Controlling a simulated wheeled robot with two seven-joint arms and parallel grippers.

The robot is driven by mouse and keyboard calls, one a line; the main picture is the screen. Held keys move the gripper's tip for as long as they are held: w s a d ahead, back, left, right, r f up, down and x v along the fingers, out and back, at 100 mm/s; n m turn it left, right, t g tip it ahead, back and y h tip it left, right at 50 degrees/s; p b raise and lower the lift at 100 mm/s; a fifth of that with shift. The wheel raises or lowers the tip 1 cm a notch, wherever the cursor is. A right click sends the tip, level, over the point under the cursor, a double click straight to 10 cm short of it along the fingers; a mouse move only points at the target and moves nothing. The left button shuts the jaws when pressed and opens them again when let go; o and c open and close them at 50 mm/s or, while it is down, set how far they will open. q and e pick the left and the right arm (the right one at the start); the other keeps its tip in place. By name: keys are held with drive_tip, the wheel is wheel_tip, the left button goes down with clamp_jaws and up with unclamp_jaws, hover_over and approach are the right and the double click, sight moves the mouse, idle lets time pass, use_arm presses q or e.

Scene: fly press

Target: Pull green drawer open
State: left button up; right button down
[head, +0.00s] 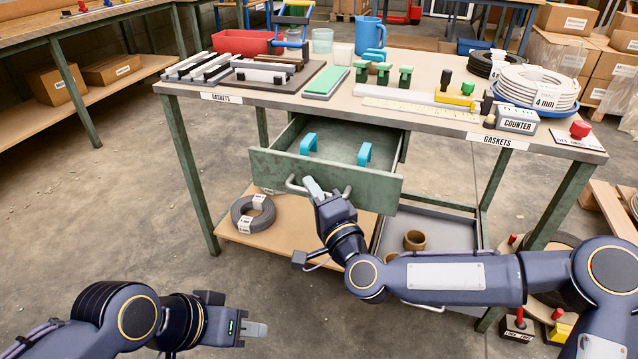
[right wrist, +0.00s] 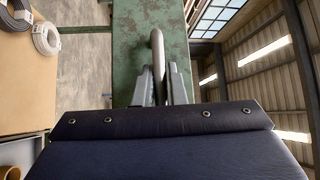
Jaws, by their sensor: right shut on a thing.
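The green drawer (head: 270,167) under the workbench stands pulled out, and its inside shows. Two light-blue handle-shaped pieces (head: 364,153) are in it. My right gripper (head: 314,188) is at the drawer front, shut on the metal bar handle (head: 343,194). In the right wrist view the handle (right wrist: 158,50) runs between the fingers (right wrist: 162,85), against the worn green drawer front (right wrist: 132,45). My left gripper (head: 255,329) is low at the front left, away from the bench, with nothing seen in it; its finger gap cannot be made out.
The workbench top (head: 330,112) carries gasket strips, a red bin (head: 240,41), a blue jug (head: 369,35) and a white coil (head: 537,86). Below the drawer, a shelf (head: 300,222) holds a grey coil (head: 253,215), beside a grey tray (head: 440,235) with a brown ring (head: 414,239). The floor at left is clear.

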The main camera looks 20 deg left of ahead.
drive_tip(key=shift+s, duration=1.7)
drive_tip(key=c, duration=1.5)
unclamp_jaws()
drive_tip(key=p+v, duration=0.1)
drive_tip(key=v, duration=0.6)
drive_tip(key=shift+s+d, duration=0.25)
drive_tip(key=shift+s, duration=0.05)
drive_tip(key=shift+f, duration=0.1)
